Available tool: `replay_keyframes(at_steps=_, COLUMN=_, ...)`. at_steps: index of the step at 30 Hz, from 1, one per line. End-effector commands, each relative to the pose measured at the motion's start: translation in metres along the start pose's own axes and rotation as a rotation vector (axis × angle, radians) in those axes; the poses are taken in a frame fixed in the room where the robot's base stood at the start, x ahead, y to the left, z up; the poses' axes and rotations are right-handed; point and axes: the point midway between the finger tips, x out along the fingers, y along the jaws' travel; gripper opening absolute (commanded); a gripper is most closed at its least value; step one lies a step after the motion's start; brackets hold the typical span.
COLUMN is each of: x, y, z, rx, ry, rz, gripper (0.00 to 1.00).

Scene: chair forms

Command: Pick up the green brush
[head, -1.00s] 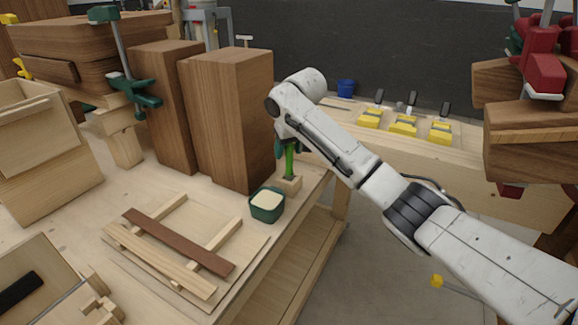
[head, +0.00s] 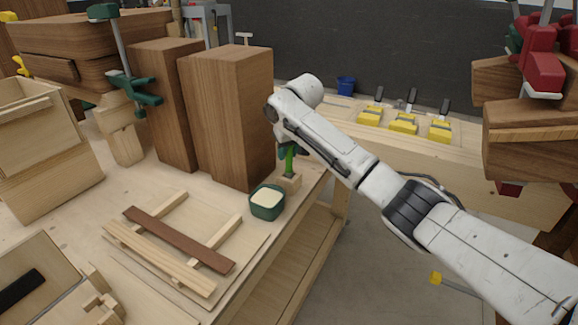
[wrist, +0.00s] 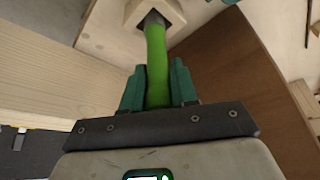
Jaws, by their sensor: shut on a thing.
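The green brush (head: 290,160) stands upright with its lower end in a small wooden block (head: 289,183) near the bench's right edge. In the wrist view the green brush (wrist: 156,60) runs up from between the jaws, and its dark end sits in the hole of the wooden block (wrist: 150,14). My gripper (wrist: 158,88) is shut on the brush handle, one green finger on each side. In the head view my gripper (head: 284,150) is partly hidden behind my arm.
A green tub (head: 266,203) with pale contents stands just left of the block. Tall brown wooden blocks (head: 229,115) rise close behind on the left. Wooden slats (head: 180,240) lie on the bench. Yellow-based tools (head: 403,123) stand on the far bench.

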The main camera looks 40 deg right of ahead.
Motion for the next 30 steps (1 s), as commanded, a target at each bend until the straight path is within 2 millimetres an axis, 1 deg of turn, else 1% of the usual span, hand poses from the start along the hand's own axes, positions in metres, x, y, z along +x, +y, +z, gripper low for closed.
replay_keyframes(at_steps=8, x=-0.001, y=0.0, z=-0.001, rx=0.0, ry=0.001, rz=0.0, gripper=0.0)
replay_keyframes(at_steps=11, x=-0.008, y=0.0, z=-0.004, rx=-0.001, ry=0.003, rz=0.0, gripper=0.0)
replay_keyframes(at_steps=14, x=-0.021, y=-0.001, z=-0.01, rx=-0.001, ry=0.004, rz=0.0, gripper=0.0)
replay_keyframes(at_steps=21, x=-0.065, y=0.0, z=-0.028, rx=-0.001, ry=0.004, rz=0.0, gripper=0.0)
replay_keyframes(at_steps=24, x=-0.078, y=-0.001, z=-0.033, rx=-0.001, ry=0.002, rz=0.0, gripper=0.0)
replay_keyframes(at_steps=27, x=-0.087, y=0.0, z=-0.037, rx=0.0, ry=0.001, rz=0.0, gripper=0.0)
replay_keyframes(at_steps=30, x=-0.091, y=0.0, z=-0.038, rx=0.001, ry=0.0, rz=0.0, gripper=0.0)
